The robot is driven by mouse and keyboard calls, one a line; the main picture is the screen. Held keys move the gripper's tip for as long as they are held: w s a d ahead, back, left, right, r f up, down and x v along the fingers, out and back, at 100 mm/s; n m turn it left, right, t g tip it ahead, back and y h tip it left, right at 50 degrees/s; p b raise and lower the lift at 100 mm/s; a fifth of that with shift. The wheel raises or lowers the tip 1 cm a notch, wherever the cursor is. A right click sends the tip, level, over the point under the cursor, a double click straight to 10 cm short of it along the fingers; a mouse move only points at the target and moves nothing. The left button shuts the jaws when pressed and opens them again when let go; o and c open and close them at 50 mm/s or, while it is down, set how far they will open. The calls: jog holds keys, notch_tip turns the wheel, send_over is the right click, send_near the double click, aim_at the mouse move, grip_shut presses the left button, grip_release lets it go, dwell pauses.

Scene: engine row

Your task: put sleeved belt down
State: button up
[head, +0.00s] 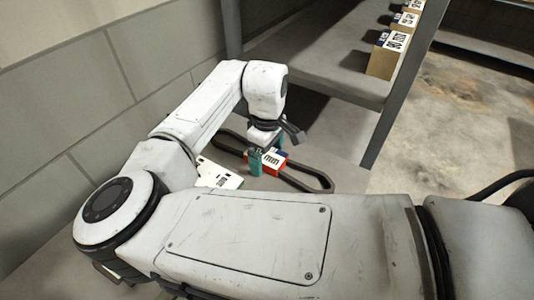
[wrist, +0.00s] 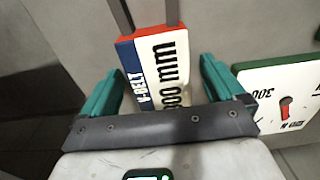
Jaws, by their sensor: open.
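The sleeved belt is a long black belt loop (head: 312,184) with a red, white and blue sleeve (head: 279,158) around it. It appears to lie flat on the grey surface. In the wrist view the sleeve (wrist: 160,62) reads "V-BELT", with a length in mm partly hidden. Two dark strands of belt (wrist: 172,12) run out of its far end. My gripper (head: 268,158) is over the sleeve, its teal fingers on either side. In the wrist view my gripper (wrist: 163,88) is open, with gaps between the fingers and the sleeve. The sleeve's near end is hidden behind the gripper body.
A white printed panel with a red part (wrist: 285,105) lies close to the right finger in the wrist view; in the head view a white printed item (head: 220,176) lies left of the gripper. A grey shelf (head: 320,75) with labelled boxes (head: 385,62) stands behind, its post at right. A block wall is at left.

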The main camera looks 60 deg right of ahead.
notch_tip(320, 180, up, 12)
dwell(0.4)
jog(key=shift+c, duration=0.3)
dwell(2.3)
